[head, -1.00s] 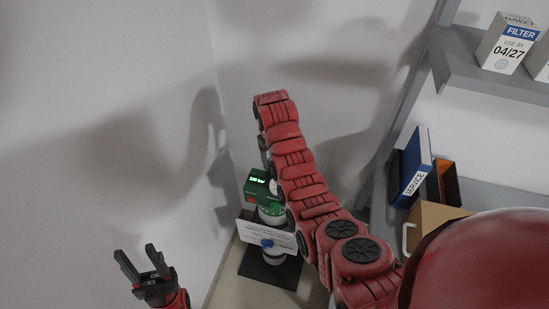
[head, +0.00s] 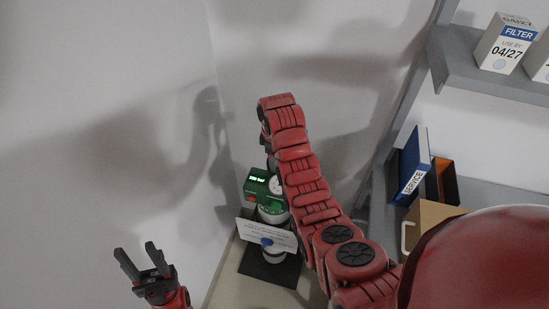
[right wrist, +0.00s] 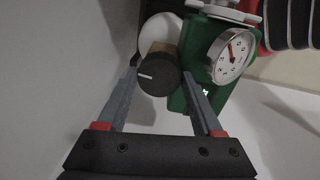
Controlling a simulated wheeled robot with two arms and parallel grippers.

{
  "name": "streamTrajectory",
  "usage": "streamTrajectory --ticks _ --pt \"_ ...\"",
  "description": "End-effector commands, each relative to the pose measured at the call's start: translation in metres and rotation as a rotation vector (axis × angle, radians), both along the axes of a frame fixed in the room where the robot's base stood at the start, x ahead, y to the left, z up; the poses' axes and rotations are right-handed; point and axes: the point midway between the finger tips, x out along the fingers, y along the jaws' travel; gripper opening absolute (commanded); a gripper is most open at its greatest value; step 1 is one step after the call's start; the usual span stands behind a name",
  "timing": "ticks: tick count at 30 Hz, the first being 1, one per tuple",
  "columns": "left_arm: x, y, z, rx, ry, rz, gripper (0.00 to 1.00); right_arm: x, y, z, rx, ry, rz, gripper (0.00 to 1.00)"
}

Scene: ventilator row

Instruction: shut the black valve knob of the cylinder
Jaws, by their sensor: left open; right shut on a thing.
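The black valve knob (right wrist: 158,75) with a white line on its face shows in the right wrist view, at the end of a brass stem. My right gripper (right wrist: 161,82) has its two fingers on either side of it and is shut on it. Beside it is a green unit with a round dial gauge (right wrist: 231,55). In the head view the green unit (head: 258,190) with a lit display sits atop the white cylinder (head: 274,216); my right arm hides the knob and the right gripper there. My left gripper (head: 140,264) is open and empty, left of the cylinder.
A white card (head: 266,236) with a blue spot is in front of the cylinder, above a black base (head: 268,268). Grey shelves (head: 490,80) at the right hold filter boxes (head: 506,42) and a blue service binder (head: 412,165). Walls stand close behind and left.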

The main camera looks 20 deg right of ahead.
Motion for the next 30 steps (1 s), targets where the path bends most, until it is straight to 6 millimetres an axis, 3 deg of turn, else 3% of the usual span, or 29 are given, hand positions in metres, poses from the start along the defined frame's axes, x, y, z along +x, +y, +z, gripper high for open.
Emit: streamTrajectory --ticks 9,25,26,30 --pt "0.0 0.0 0.0003 0.0 0.0 0.0 0.5 0.0006 -0.0008 0.0006 -0.001 -0.003 0.11 0.12" --pt "0.0 0.0 0.0003 0.0 0.0 0.0 0.5 0.0005 -0.0007 0.0005 -0.001 -0.003 0.13 0.12" --pt "0.0 0.0 0.0002 0.0 0.0 0.0 0.5 0.0006 -0.0008 0.0006 -0.001 -0.003 0.13 0.73" --pt "0.0 0.0 0.0002 0.0 0.0 0.0 0.5 0.0003 -0.0006 0.0003 0.0 -0.002 0.13 0.98"
